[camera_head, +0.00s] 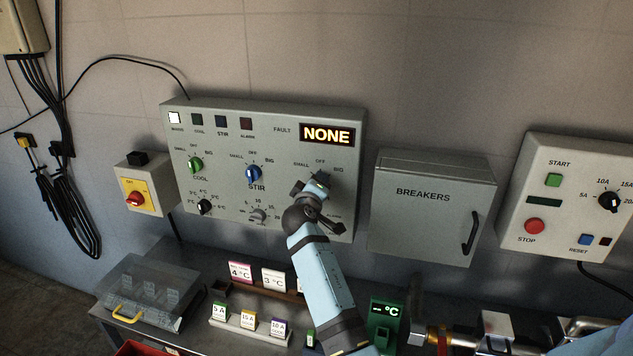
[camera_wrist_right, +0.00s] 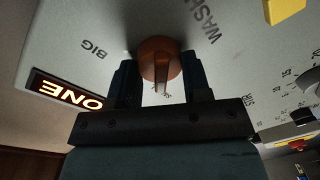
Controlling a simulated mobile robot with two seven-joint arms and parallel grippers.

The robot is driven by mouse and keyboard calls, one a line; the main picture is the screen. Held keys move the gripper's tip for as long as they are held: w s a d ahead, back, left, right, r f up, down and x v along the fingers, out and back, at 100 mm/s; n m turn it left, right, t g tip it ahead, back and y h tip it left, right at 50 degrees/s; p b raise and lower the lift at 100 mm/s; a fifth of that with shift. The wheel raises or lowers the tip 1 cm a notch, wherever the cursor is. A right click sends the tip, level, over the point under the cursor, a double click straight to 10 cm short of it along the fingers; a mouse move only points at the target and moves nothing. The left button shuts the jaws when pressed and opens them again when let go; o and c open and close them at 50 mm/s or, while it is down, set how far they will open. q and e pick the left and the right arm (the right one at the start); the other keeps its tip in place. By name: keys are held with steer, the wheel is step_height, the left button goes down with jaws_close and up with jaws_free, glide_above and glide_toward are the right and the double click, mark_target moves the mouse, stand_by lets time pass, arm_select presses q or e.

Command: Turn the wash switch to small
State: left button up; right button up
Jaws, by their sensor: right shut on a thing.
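The wash switch is an orange-brown knob (camera_wrist_right: 160,62) on the grey control panel (camera_head: 230,130), seen close in the right wrist view. The two dark fingers of my right gripper (camera_wrist_right: 163,88) stand on either side of it, shut on it. The knob's ridge points down in that view, away from the BIG mark, toward a small partly hidden mark on what seems the SMALL side. In the head view my right gripper (camera_head: 318,190) covers the knob, below the SMALL, OFF and BIG labels. My left gripper is not in view.
The display (camera_head: 327,134) reads NONE. The green cool knob (camera_head: 195,165) and blue stir knob (camera_head: 253,174) are to the left. Right of the panel are the breakers box (camera_head: 432,215) and a start/stop panel (camera_head: 560,190). A bench with cards stands below.

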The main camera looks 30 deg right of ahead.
steer(key=shift+n, duration=0.3)
stand_by(0.4)
steer(key=o, duration=0.9)
